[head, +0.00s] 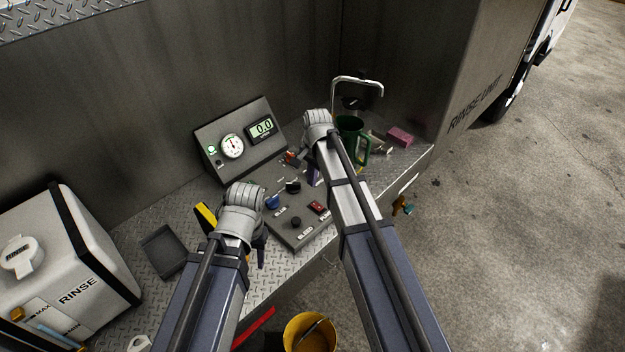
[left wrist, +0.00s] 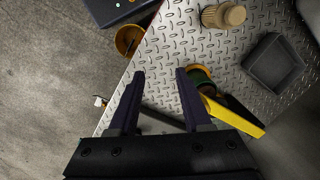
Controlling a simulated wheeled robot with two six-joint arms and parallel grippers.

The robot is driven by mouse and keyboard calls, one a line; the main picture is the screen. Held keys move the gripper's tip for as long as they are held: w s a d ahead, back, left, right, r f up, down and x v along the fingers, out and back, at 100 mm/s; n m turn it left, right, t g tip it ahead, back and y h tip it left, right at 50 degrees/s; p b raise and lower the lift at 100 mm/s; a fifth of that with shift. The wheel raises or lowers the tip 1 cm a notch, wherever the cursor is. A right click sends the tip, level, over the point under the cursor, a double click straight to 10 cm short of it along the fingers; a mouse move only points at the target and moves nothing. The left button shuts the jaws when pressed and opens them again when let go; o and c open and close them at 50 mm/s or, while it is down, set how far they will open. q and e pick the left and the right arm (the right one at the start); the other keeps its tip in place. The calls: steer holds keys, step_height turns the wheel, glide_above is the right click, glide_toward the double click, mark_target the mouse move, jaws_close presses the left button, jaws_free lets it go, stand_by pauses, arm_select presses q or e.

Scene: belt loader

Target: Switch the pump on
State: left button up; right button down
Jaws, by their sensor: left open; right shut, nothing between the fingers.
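The sloping grey control panel (head: 283,228) lies on the metal deck in the head view.
A gauge box with a dial (head: 231,146) and a display (head: 262,128) reading 0.0 stands behind the panel. A black knob (head: 295,222) and a blue knob (head: 272,202) are near the switch.

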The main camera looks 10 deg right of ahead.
arm_select(q)
step_height(320, 180, up, 5)
steer(key=p, duration=0.3)
steer(key=shift+a+f, duration=0.1)
steer(key=shift+f, duration=0.05)
arm_select(e)
steer(key=r, duration=0.4)
steer(key=shift+w+a+r, duration=0.25)
steer(key=shift+w+r, duration=0.05)
steer(key=shift+r, duration=0.05)
arm_select(q)
steer(key=shift+f, duration=0.1)
arm_select(e)
steer(key=shift+s+f, duration=0.1)
